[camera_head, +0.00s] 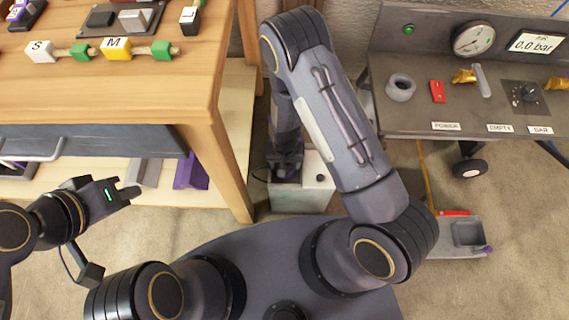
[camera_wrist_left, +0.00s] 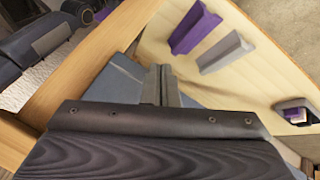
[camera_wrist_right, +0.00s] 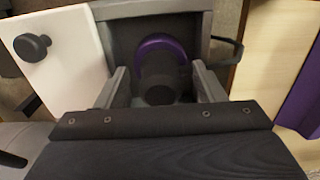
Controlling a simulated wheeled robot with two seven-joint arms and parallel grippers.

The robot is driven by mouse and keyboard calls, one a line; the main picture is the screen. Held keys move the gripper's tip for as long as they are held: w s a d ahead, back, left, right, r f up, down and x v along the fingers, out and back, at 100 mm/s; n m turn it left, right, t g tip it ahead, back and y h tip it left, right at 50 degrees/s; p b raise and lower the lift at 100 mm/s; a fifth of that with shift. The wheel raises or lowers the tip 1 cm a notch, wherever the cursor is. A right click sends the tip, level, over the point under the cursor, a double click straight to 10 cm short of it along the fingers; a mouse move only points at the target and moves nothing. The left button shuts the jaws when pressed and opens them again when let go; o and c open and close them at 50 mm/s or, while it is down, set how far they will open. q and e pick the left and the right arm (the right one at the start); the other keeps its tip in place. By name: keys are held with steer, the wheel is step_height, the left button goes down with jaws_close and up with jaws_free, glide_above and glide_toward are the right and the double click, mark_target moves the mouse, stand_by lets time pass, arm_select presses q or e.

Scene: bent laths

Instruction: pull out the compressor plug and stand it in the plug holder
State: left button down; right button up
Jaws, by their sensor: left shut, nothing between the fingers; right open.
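The compressor plug appears to be the dark round piece with a purple ring (camera_wrist_right: 160,58), seen in the right wrist view inside a dark square recess of a box with a white top. My right gripper (camera_wrist_right: 160,85) is open, one finger on each side of the plug; contact cannot be told. In the head view my right gripper (camera_head: 286,168) is over the box (camera_head: 302,200) and hides the plug. A grey block with a square recess (camera_head: 468,234), at the lower right, may be the plug holder. My left gripper (camera_head: 128,192) is shut and empty beside the wooden bench.
The wooden bench (camera_head: 120,95) fills the left, with purple and grey blocks (camera_head: 190,172) on its lower shelf. A grey panel table (camera_head: 450,120) with a gauge stands at the right. A black cable (camera_wrist_right: 232,48) loops beside the recess.

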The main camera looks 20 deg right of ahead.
stand_by(0.4)
steer(key=c, duration=1.3)
steer(key=shift+r, duration=0.15)
steer(key=shift+r+p, duration=2.1)
steer(key=shift+r, duration=0.8)
